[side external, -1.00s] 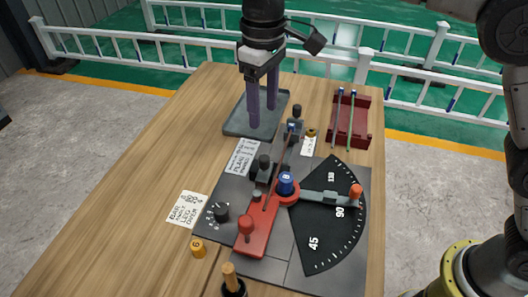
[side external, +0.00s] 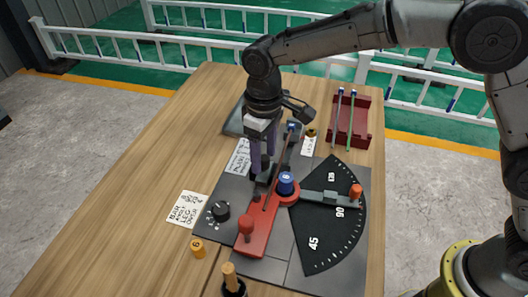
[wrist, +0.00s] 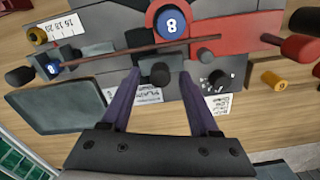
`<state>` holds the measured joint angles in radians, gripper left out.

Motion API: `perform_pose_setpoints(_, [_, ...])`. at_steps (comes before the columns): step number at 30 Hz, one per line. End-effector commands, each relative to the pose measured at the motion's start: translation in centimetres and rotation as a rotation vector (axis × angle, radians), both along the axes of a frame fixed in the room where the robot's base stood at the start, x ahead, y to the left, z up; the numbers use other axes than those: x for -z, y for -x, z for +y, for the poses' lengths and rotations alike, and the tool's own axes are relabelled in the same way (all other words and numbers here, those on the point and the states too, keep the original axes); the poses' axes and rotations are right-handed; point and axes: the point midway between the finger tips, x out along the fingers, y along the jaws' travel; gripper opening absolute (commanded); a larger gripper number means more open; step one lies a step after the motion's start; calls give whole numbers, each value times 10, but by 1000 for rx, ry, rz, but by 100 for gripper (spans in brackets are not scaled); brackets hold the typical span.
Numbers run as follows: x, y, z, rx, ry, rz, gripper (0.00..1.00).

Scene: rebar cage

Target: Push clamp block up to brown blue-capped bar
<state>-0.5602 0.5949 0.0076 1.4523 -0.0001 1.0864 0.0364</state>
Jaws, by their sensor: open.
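The brown bar (wrist: 112,57) with its blue cap (wrist: 53,68) lies across the bending fixture and past the blue round post marked 8 (wrist: 171,26). It also shows in the side view (side external: 281,155), blue cap at its far end. The dark clamp block (wrist: 150,66) with its round knob sits beside the bar, on the side nearer my gripper. I cannot tell whether block and bar touch. My gripper (wrist: 159,78) is open, its two purple fingers on either side of the clamp block. In the side view my gripper (side external: 263,163) partly hides the block.
A red lever arm (side external: 258,228) with a red knob lies at the front of the fixture. A black angle dial (side external: 325,225) with an orange-knobbed arm is at right. A grey tray (wrist: 55,103) lies behind my gripper. A dark red rack (side external: 348,125) holds other bars.

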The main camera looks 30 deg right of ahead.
Motion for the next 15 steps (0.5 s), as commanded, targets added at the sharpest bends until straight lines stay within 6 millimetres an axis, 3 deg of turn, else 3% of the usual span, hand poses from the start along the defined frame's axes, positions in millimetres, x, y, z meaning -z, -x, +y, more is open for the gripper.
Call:
perform_pose_setpoints(4, [0, 0, 0, 0, 0, 0, 60])
perform_pose_setpoints(12, [0, 0, 0, 0, 0, 0, 11])
perform_pose_setpoints(14, [0, 0, 0, 0, 0, 0, 0])
perform_pose_setpoints(15, [0, 0, 0, 0, 0, 0, 0])
